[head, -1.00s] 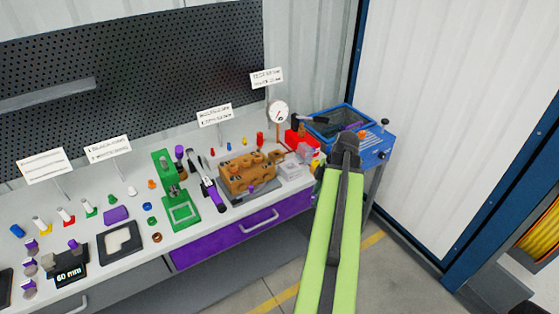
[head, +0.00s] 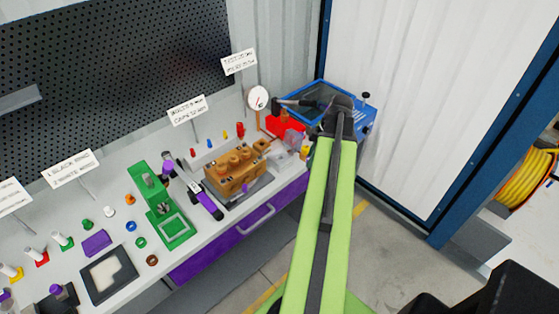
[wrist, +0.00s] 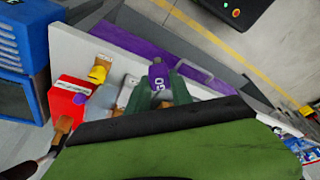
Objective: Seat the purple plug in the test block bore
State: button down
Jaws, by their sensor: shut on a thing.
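My gripper (wrist: 156,92) shows in the wrist view with dark green fingers on either side of the purple plug (wrist: 157,72), which carries the letters GO. The fingers are shut on it. In the head view the plug is hidden; the dark end of my arm is over the blue cabinet's near edge. A red block (wrist: 68,98), perhaps the test block, is on the bench left of the plug in the wrist view. It also shows in the head view (head: 284,124), left of my arm's end. Its bore cannot be made out clearly.
A brown pump block (head: 232,178) and a green press (head: 163,210) stand on the bench. A dial gauge (head: 257,98) stands behind the red block. The blue cabinet (head: 362,122) is at the bench's right end. A yellow fitting (wrist: 99,68) stands near the red block.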

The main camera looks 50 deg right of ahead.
jog(key=w+r+m+h+p, duration=0.2)
jog(key=w+r+m+p, duration=0.2)
jog(key=w+m, duration=0.75)
jog(key=n+b, duration=0.3)
jog(key=b, duration=0.8)
send_over(278, 157)
jog(key=s, duration=0.2)
jog(key=shift+t, duration=0.4)
notch_tip(278, 157, down, 10)
jog(key=shift+w+a+f, duration=0.1)
jog(key=shift+w, duration=0.05)
jog(key=shift+r, duration=0.2)
jog(key=shift+f, duration=0.15)
jog(key=c, duration=1.1)
grip_release()
jog(key=shift+c, duration=0.2)
jog(key=p+v, duration=1.2)
jog(key=shift+a, duration=0.2)
